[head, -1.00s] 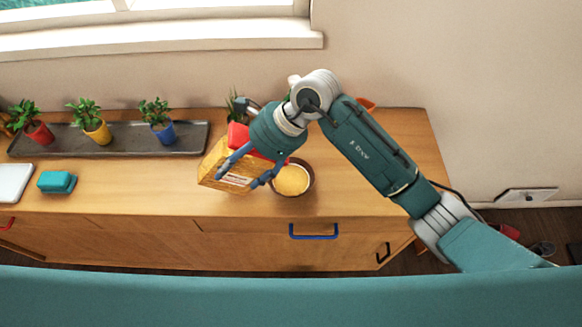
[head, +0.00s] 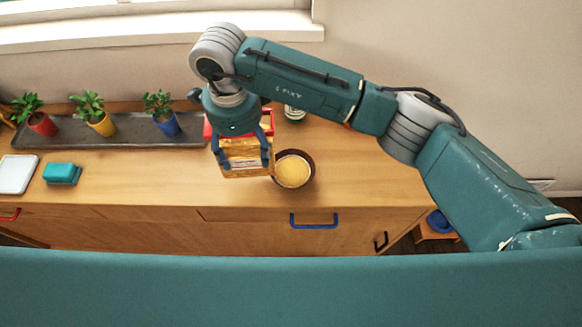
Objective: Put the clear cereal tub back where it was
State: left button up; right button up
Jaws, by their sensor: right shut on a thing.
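The clear cereal tub (head: 247,167), with golden cereal inside and a red lid, is in the head view at the middle of the wooden cabinet. My right gripper (head: 242,160) is shut on the tub, its blue fingers over the tub's upper part. The tub looks close to upright. I cannot tell whether its base touches the cabinet top. A dark bowl (head: 308,182) filled with yellow cereal stands just right of the tub. My left gripper is not in view.
A dark tray (head: 75,132) with several potted plants lies at the back left. A teal block (head: 62,174) and a white slab (head: 17,174) lie at the left. A bottle (head: 293,113) stands behind the bowl. The front strip of cabinet top (head: 140,186) is clear.

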jog(key=shift+s+d+r, duration=0.1)
jog(key=shift+d, duration=0.2)
jog(key=shift+a, duration=0.2)
